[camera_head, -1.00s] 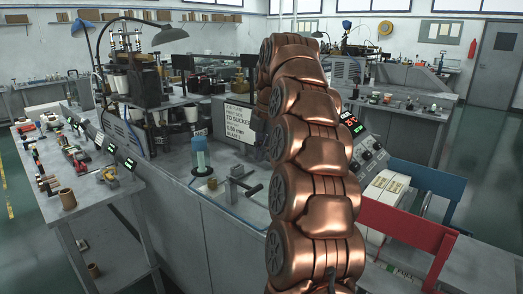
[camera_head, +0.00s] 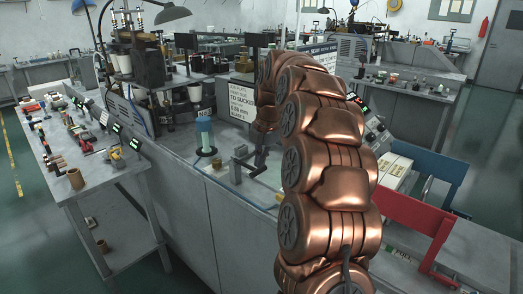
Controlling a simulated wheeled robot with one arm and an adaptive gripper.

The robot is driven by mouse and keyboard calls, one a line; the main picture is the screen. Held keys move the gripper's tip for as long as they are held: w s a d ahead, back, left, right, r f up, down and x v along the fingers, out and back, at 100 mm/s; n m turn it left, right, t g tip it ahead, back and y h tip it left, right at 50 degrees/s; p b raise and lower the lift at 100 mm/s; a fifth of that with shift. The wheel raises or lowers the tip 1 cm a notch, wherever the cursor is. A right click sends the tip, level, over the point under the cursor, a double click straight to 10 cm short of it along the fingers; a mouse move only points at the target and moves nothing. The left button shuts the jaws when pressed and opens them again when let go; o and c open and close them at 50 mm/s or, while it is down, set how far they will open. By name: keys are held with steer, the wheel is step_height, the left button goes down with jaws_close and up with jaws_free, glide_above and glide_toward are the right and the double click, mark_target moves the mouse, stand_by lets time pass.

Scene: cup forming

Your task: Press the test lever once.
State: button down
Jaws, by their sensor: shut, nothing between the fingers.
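The test lever (camera_head: 237,168) is a dark metal fixture with a bar, on the grey bench top right of a clear blue-tinted cylinder (camera_head: 205,137). My gripper (camera_head: 260,168) is a small dark shape below the copper arm, pointing down at the right end of the lever. It is shut and empty. It overlaps the lever's handle in this view, so the handle's end is partly hidden. I cannot tell whether they touch.
A sign (camera_head: 242,103) stands behind the lever. A cup-forming machine (camera_head: 137,75) is at the back left. A side table (camera_head: 95,185) with tools stands left. Red (camera_head: 410,215) and blue (camera_head: 432,167) chair-like frames are at right. My arm hides part of the bench.

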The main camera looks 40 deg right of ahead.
steer(key=shift+w+f, duration=0.1)
steer(key=shift+f, duration=0.45)
steer(key=shift+f, duration=0.1)
steer(key=shift+f+b, duration=0.25)
steer(key=shift+b, duration=0.3)
steer(key=f+t+b, duration=0.1)
steer(key=b, duration=0.1)
steer(key=f+b, duration=0.1)
steer(key=b, duration=0.1)
steer(key=t+b, duration=0.1)
steer(key=shift+s+f+t+y+b, duration=0.3)
steer(key=shift+f+b, duration=0.1)
step_height(320, 180, down, 2)
steer(key=t+b, duration=0.2)
steer(key=b, duration=0.3)
steer(key=shift+t+y+b, duration=0.3)
steer(key=v, duration=1.4)
steer(key=shift+w+r+b, duration=0.25)
steer(key=shift+r+b, duration=0.05)
steer(key=shift+b, duration=0.1)
